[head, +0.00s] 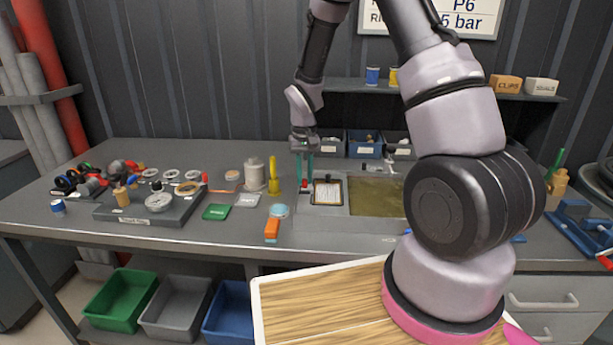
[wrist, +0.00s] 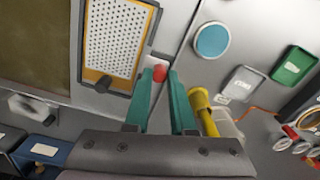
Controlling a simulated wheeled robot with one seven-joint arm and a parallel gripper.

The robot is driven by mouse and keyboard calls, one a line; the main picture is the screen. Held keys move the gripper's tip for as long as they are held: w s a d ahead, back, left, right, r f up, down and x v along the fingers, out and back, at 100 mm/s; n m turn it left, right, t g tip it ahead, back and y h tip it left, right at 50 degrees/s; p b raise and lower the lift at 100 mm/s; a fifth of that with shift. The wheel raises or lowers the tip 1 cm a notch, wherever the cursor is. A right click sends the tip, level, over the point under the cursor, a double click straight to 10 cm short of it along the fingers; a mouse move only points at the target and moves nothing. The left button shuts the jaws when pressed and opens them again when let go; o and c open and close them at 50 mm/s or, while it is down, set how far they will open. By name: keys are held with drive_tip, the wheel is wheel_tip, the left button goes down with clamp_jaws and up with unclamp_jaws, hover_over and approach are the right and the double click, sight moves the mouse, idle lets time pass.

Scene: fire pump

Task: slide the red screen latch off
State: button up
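The red screen latch (wrist: 160,73) is a small red knob on a pale plate beside the screen's frame in the wrist view. It also shows as a red spot in the head view (head: 304,185). The screen (wrist: 115,42) is a white perforated panel in an orange-yellow frame, also in the head view (head: 327,192). My gripper (wrist: 161,75) points down at the latch, its two teal fingers apart with the knob showing between their tips. It also shows in the head view (head: 304,180). I cannot tell whether the fingers touch the knob.
A yellow-handled object (wrist: 205,110) stands close beside the right finger in the wrist view. A blue round lid (wrist: 211,40), a grey box (wrist: 243,83) and a green box (wrist: 294,65) lie nearby. My arm hides the bench's right part.

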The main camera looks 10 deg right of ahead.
drive_tip(key=o, duration=0.4)
drive_tip(key=shift+w+a, duration=0.1)
drive_tip(key=shift+a, duration=0.15)
drive_tip(key=shift+r, duration=0.1)
wheel_tip(320, 180, up, 11)
drive_tip(key=shift+f, duration=0.15)
drive_tip(key=s+d+r+m+t, duration=0.1)
drive_tip(key=s+d+r, duration=0.15)
drive_tip(key=r, duration=0.25)
drive_tip(key=s+d+r+t+y, duration=0.1)
drive_tip(key=s+r, duration=0.2)
drive_tip(key=r, duration=0.2)
drive_tip(key=s+d+r+m+t, duration=0.1)
drive_tip(key=s+r, duration=0.2)
drive_tip(key=r, duration=0.2)
drive_tip(key=s+d+r+t, duration=0.1)
drive_tip(key=s+r, duration=0.2)
drive_tip(key=s, duration=0.2)
drive_tip(key=s+d+r+m+t, duration=0.1)
drive_tip(key=s+r, duration=0.1)
drive_tip(key=s, duration=0.2)
drive_tip(key=s+d+r+t+y, duration=0.1)
drive_tip(key=s+r+t, duration=0.1)
drive_tip(key=s, duration=0.3)
drive_tip(key=shift+s+r+m, duration=0.3)
drive_tip(key=shift+r, duration=0.5)
